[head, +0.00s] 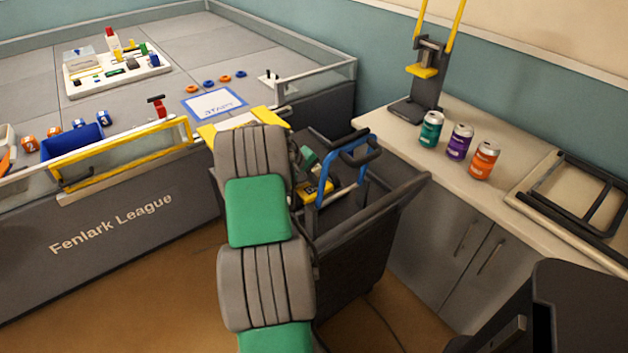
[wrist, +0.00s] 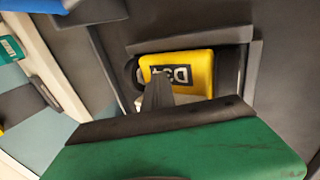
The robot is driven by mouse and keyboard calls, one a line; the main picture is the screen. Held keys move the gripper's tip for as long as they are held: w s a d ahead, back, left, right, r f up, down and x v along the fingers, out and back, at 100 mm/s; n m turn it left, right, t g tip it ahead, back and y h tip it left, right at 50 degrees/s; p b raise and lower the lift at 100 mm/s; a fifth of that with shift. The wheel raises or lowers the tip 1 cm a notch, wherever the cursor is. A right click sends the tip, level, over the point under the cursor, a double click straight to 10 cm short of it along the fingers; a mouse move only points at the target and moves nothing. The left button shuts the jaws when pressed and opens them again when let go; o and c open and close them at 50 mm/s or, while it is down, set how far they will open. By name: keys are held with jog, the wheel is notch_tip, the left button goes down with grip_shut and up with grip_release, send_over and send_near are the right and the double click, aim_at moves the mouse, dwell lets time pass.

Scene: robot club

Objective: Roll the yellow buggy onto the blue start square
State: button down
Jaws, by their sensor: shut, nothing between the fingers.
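The yellow buggy (head: 325,188) sits in a dark, walled cart beside the arena, partly hidden by my arm and a blue frame. In the wrist view the buggy (wrist: 203,68) shows its yellow top with a dark label, within a dark recess. My gripper (wrist: 157,93) is shut and empty, its dark finger overlapping the buggy's near edge in the picture; I cannot tell whether they touch. In the head view my arm largely hides the gripper. The blue start square (head: 213,103), with a white middle, lies on the grey arena floor behind the cart.
The dark cart (head: 365,225) has raised sides. A clear low wall and a yellow-framed gate (head: 125,152) edge the arena. A blue bin (head: 70,145) stands inside at left, and orange and blue rings (head: 208,84) lie behind the square. Cans (head: 459,141) stand on the right counter.

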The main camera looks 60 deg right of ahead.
jog(key=shift+s+a+f, duration=0.15)
jog(key=shift+f, duration=0.2)
jog(key=shift+w+d+f, duration=0.1)
jog(key=shift+w+d, duration=0.2)
jog(key=shift+w, duration=0.25)
jog(key=shift+w+d+f, duration=0.1)
jog(key=shift+w+d, duration=0.15)
jog(key=shift+w, duration=0.25)
jog(key=shift+w+d+f+p, duration=0.1)
jog(key=shift+w+d+p, duration=0.4)
jog(key=shift+w, duration=0.6)
jog(key=shift+w+d+r+p, duration=0.1)
jog(key=shift+w+d+p, duration=0.2)
jog(key=shift+w+d, duration=0.6)
jog(key=shift+w+d+f+p, duration=0.1)
jog(key=shift+w+d+p, duration=0.25)
jog(key=shift+w, duration=1)
jog(key=shift+a, duration=0.15)
jog(key=shift+s+a+r+p, duration=0.1)
jog(key=shift+s+r+p, duration=0.25)
jog(key=shift+r, duration=0.3)
jog(key=shift+s+a+r+p, duration=0.1)
jog(key=shift+s+r+p, duration=0.05)
jog(key=shift+r+p, duration=0.4)
notch_tip(320, 180, up, 9)
jog(key=p, duration=0.7)
jog(key=shift+d+r, duration=0.15)
jog(key=shift+r, duration=0.05)
jog(key=shift+w, duration=0.1)
